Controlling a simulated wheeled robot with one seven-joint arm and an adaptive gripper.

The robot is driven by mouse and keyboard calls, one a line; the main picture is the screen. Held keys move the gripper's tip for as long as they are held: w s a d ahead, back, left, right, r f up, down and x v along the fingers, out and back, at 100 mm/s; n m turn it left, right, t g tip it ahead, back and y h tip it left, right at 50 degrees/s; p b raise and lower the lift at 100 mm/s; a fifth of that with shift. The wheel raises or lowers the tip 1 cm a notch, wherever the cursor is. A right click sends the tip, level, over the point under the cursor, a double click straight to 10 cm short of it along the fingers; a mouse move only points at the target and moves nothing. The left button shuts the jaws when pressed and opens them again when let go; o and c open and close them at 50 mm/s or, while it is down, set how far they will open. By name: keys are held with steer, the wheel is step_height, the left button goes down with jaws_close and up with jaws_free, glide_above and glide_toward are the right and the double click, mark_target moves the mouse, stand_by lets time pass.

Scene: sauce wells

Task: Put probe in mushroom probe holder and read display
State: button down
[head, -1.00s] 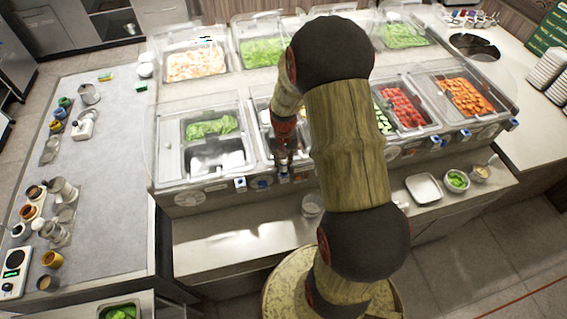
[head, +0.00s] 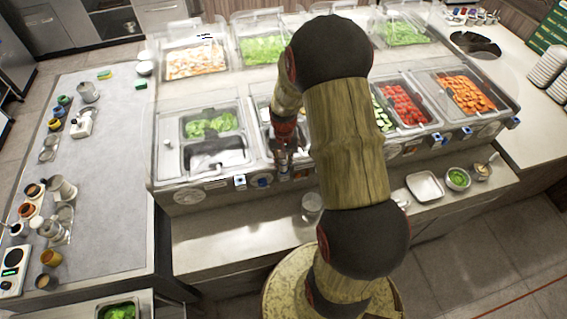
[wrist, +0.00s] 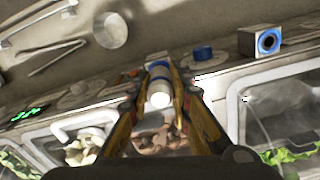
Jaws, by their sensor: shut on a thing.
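My gripper (head: 284,163) is over the front rail of the sauce wells, beside the front middle well. In the wrist view, my gripper (wrist: 163,82) is shut on the probe (wrist: 159,98), a white and blue cylinder seen nearly end-on between the fingers. A green-lit display (wrist: 27,114) is on the rail at the left, too small to read. The rail right at the fingers is partly hidden, so I cannot tell whether the probe touches a holder.
A cube holder with a blue ring (wrist: 268,41) and a blue knob (wrist: 203,54) are on the rail to the right. A clear glass (head: 312,204) and a white tray (head: 425,186) stand on the front shelf. Clear lids cover parts of the wells.

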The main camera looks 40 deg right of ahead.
steer(key=c, duration=1.5)
jaws_free()
steer(key=shift+c, duration=0.2)
step_height(320, 180, up, 12)
steer(key=shift+f, duration=0.1)
stand_by(0.5)
